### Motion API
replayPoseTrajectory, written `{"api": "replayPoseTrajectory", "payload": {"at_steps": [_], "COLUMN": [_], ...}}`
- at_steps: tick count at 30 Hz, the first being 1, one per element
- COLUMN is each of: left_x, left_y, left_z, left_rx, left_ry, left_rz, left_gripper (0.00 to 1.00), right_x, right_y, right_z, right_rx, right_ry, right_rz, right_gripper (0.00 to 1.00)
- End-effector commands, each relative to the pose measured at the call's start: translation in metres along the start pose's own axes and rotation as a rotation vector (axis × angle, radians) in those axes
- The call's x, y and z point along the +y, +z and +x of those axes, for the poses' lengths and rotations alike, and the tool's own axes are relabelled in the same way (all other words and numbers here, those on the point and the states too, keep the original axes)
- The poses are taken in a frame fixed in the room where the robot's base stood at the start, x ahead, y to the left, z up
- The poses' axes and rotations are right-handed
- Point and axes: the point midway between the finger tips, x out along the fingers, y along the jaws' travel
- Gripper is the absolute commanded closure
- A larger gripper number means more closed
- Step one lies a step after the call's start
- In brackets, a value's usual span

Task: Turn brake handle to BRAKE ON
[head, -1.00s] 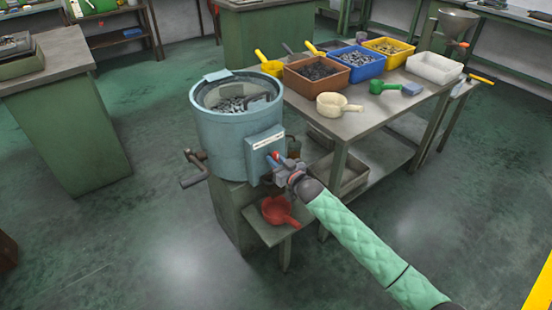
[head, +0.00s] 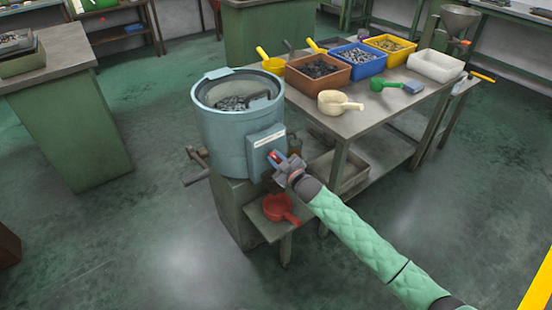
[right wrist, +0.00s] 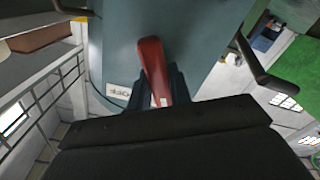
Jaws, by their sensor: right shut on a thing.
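The brake handle (head: 273,154) is a red lever on the front box (head: 265,150) of a blue-grey drum machine (head: 226,135). My right gripper (head: 282,162) is at that box, with its arm coming in from the lower right. In the right wrist view the red handle (right wrist: 151,62) runs down between the dark fingers, which are shut on it. A small white label (right wrist: 118,90) sits left of the handle there; it seems to end in "OFF". The fingers hide the handle's lower sides. My left gripper is not in view.
A red scoop (head: 280,208) lies on a low shelf below the box. A crank (head: 196,178) sticks out on the drum's left. A table (head: 345,122) with bins and scoops stands close on the right. The floor in front is clear.

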Motion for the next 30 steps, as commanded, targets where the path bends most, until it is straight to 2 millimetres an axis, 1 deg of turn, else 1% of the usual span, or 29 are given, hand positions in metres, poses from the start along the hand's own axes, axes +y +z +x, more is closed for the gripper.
{"api": "replayPoseTrajectory", "payload": {"at_steps": [11,12,15,25,28,30], "left_x": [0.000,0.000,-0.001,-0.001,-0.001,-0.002], "left_y": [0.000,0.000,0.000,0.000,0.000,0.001], "left_z": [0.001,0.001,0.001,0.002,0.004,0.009], "left_rx": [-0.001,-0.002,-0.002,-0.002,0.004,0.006], "left_ry": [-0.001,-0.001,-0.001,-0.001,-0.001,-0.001], "left_rz": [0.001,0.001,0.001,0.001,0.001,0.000], "left_gripper": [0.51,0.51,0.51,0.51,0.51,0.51], "right_x": [-0.001,-0.001,-0.001,0.000,0.000,-0.001], "right_y": [0.001,0.001,0.001,0.001,0.002,0.003], "right_z": [0.000,0.000,0.000,-0.003,-0.012,-0.022], "right_rx": [-0.001,-0.001,-0.001,-0.001,-0.001,-0.001], "right_ry": [-0.001,-0.001,-0.001,0.000,0.000,-0.001], "right_rz": [-0.006,-0.006,-0.005,-0.005,-0.005,-0.004], "right_gripper": [1.00,0.76,0.58,0.58,0.58,0.58]}}
